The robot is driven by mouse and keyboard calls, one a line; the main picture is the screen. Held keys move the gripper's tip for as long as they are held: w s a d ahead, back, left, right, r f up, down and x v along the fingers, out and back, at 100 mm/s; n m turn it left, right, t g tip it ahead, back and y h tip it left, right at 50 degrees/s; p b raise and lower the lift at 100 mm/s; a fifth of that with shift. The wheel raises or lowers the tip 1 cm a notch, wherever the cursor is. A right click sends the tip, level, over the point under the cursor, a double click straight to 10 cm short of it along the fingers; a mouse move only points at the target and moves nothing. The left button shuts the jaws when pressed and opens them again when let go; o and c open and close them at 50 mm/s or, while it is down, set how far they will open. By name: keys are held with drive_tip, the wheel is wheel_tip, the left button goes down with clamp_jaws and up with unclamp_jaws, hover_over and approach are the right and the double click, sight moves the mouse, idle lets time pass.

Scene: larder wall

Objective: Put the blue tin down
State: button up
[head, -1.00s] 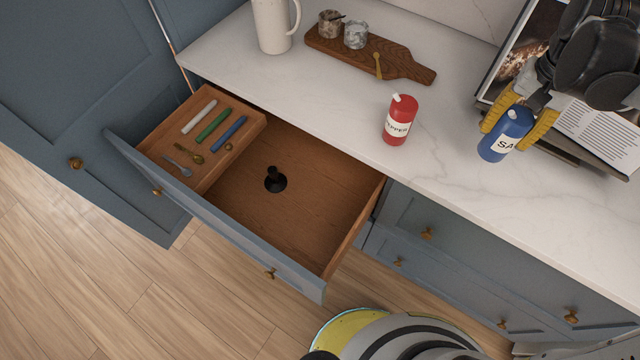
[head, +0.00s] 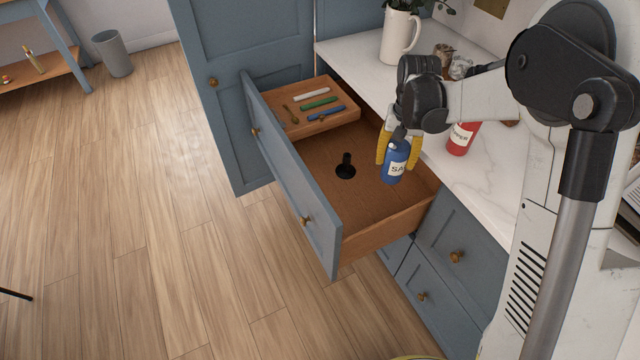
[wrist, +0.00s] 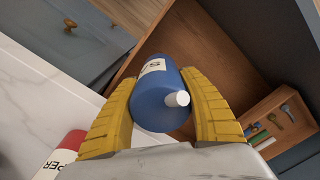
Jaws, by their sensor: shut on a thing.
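The blue tin (head: 396,165) has a white label reading "SA" and a small white spout. My gripper (head: 397,148) has yellow fingers shut on it. In the head view the tin appears over the right part of the open drawer (head: 385,205), close to the counter edge. Its height above the drawer floor is hard to tell. In the wrist view the tin (wrist: 158,95) sits between both yellow fingers (wrist: 163,110), with its spout towards the camera. The red tin (head: 461,138), partly hidden by my arm, stands on the white counter.
The drawer has a raised wooden tray (head: 285,107) at its far end with coloured sticks and small spoons. A black object (head: 346,166) stands on the drawer floor. Bare floor of the drawer lies around it. A white jug (head: 398,38) stands on the counter behind.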

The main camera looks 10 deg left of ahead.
drive_tip(key=shift+m, duration=0.5)
drive_tip(key=shift+w+a+f+b, duration=0.5)
drive_tip(key=shift+a+f+b, duration=1.05)
drive_tip(key=shift+f, duration=3.3)
drive_tip(key=shift+w+a+f+b, duration=0.75)
drive_tip(key=shift+a+f, duration=1.35)
drive_tip(key=shift+f, duration=2.75)
drive_tip(key=shift+w+a+f+b, duration=0.3)
drive_tip(key=shift+a+f+b, duration=1.35)
drive_tip(key=shift+f, duration=3.2)
drive_tip(key=shift+a, duration=0.15)
drive_tip(key=shift+f, duration=0.15)
drive_tip(key=o, duration=1.3)
drive_tip(key=shift+o, duration=0.4)
wheel_tip(320, 180, up, 13)
drive_tip(key=p, duration=0.5)
drive_tip(key=shift+f, duration=0.2)
